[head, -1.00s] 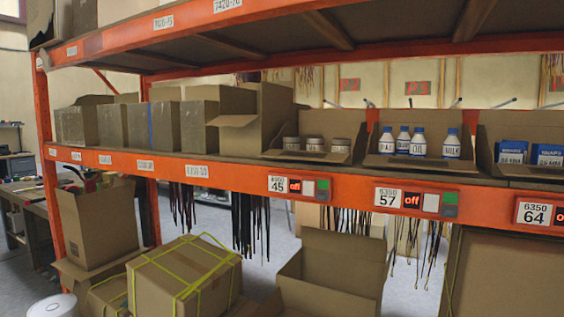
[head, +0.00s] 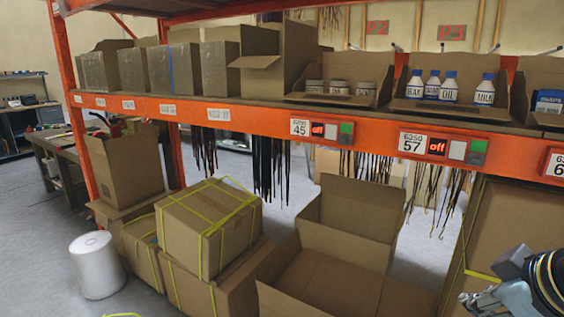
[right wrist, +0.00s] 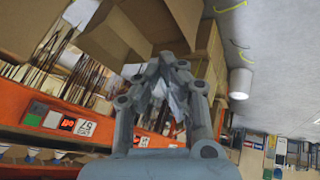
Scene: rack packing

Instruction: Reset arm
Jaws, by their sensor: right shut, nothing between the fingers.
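My right gripper (head: 484,299) shows at the lower right corner of the head view, in front of the rack and apart from it. In the right wrist view the right gripper (right wrist: 168,66) has its fingers together with nothing between them. The orange rack beam (head: 258,118) runs across the head view, and it also shows at the left of the right wrist view (right wrist: 20,112). My left gripper is in neither view.
Shelf boxes hold cans (head: 340,88) and white bottles (head: 449,86). Below stand an open carton (head: 350,215), a strapped carton (head: 210,228) and an upright box (head: 135,170). A white roll (head: 97,265) stands on the floor at left. Clear floor lies left of it.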

